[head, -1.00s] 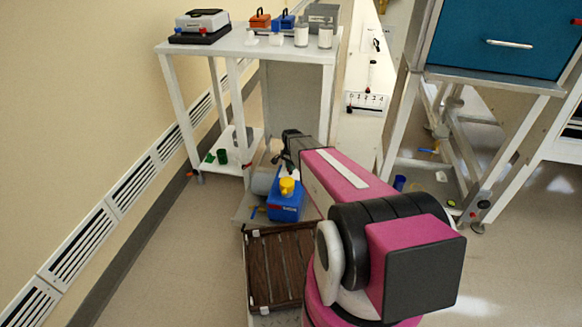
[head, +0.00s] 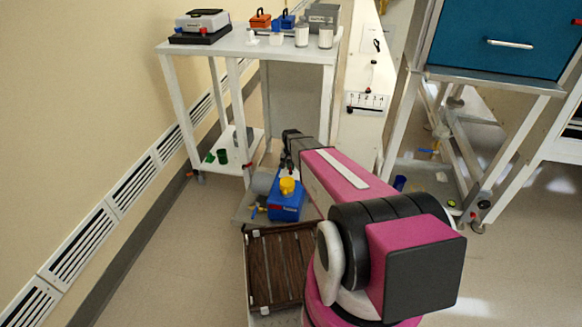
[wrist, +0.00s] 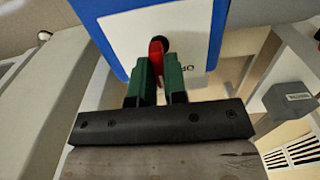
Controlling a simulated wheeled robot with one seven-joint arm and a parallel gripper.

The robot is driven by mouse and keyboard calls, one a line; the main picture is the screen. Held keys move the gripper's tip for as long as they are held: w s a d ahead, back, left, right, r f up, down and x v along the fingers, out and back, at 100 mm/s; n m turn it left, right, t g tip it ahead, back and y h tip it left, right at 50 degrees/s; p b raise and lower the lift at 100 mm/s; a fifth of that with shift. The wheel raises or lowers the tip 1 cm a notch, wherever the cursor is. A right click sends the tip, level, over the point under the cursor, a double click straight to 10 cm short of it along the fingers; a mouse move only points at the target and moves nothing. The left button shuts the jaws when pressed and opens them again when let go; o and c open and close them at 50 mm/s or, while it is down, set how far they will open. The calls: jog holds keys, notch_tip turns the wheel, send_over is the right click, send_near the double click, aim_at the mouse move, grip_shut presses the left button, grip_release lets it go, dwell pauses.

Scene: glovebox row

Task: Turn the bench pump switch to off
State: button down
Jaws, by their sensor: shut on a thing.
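The bench pump (head: 287,207) is a blue box with a yellow cap, low down beside the white table in the head view. In the wrist view its blue body (wrist: 88,9) carries a white switch plate (wrist: 127,32) with a red switch lever (wrist: 157,47). Lettering that looks like part of "OFF" shows right of the lever, partly covered by a finger. My gripper (wrist: 159,72) has its green fingers on both sides of the lever and is shut on it. In the head view my gripper's fingertips are not clear behind the wrist.
A white table (head: 245,50) with several instruments stands behind the pump. A brown slatted crate (head: 280,268) sits in front of it. A teal glovebox (head: 500,40) on a white frame is at the right. Open floor lies at the left.

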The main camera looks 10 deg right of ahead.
dwell(0.3)
jog(key=c, duration=1.2)
grip_release()
jog(key=shift+o, duration=0.2)
jog(key=shift+r, duration=0.1)
notch_tip(320, 180, up, 11)
jog(key=shift+f, duration=0.2)
jog(key=s+r+n, duration=0.2)
jog(key=s+r, duration=0.2)
jog(key=s, duration=0.8)
jog(key=s+r+n, duration=0.2)
jog(key=s+r, duration=0.3)
jog(key=s, duration=0.7)
jog(key=shift+s+n, duration=0.15)
jog(key=shift+n, duration=0.15)
